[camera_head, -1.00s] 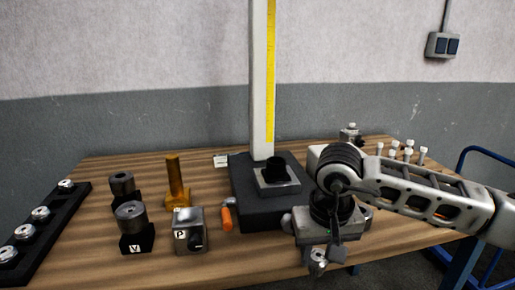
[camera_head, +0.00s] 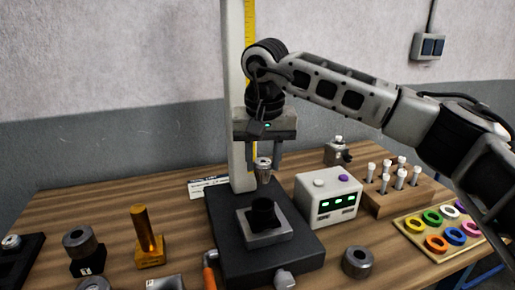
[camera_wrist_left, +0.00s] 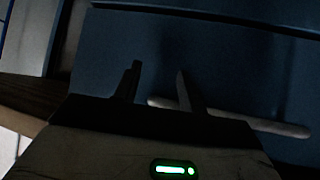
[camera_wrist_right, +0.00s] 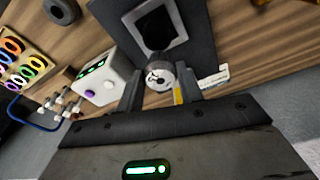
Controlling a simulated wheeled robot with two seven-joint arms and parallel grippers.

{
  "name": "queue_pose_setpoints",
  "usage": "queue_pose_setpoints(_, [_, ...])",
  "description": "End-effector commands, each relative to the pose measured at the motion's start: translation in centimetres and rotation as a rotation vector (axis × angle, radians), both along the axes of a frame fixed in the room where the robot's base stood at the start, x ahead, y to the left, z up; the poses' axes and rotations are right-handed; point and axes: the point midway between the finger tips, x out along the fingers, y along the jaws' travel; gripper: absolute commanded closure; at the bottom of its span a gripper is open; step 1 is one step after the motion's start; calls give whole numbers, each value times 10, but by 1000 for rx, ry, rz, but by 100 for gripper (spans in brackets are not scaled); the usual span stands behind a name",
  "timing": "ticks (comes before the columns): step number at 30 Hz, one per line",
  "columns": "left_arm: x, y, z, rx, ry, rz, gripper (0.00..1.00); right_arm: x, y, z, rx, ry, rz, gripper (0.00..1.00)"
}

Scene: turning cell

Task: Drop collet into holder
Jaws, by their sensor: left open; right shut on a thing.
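A small silvery collet (camera_head: 263,169) hangs between the fingers of my right gripper (camera_head: 264,163), which is shut on it. It also shows in the right wrist view (camera_wrist_right: 160,77), between the fingertips. The black round holder (camera_head: 263,214) stands on a light square plate on the dark base of the stand. The collet is above the holder and apart from it, seemingly almost in line in the head view. In the right wrist view the holder (camera_wrist_right: 156,26) lies beyond the collet. My left gripper (camera_wrist_left: 157,82) is open and empty in front of a dark blue surface.
A white upright post (camera_head: 236,100) with a yellow scale rises behind the holder. A box with green displays (camera_head: 333,203) stands to the right. Further right are a wooden block with white-topped pegs (camera_head: 405,192) and a tray of coloured rings (camera_head: 437,232). A grey ring (camera_head: 357,262) lies in front.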

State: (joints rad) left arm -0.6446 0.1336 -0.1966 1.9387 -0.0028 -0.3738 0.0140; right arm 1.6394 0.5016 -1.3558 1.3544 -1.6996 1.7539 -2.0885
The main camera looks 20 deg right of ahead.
Motion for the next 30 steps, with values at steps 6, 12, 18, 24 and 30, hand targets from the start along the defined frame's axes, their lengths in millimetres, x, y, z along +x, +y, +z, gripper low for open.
queue_pose_setpoints(6, [-2, 0, -5, -1, 4, -1, 59, 0, 0, -6, 0, 0, 0, 90])
queue_pose_setpoints(12, [-2, -3, -11, -5, 5, -3, 59, 0, 0, -17, 0, 0, 0, 90])
queue_pose_setpoints(18, [0, -6, -12, -13, -6, -8, 59, 0, 0, -29, 0, 0, 0, 90])
queue_pose_setpoints(24, [1, -7, -17, -15, -9, -11, 59, 0, 0, -42, 0, 0, -1, 90])
queue_pose_setpoints(30, [2, -8, -21, -18, -11, -14, 59, 0, 0, -53, 0, 0, -1, 90])
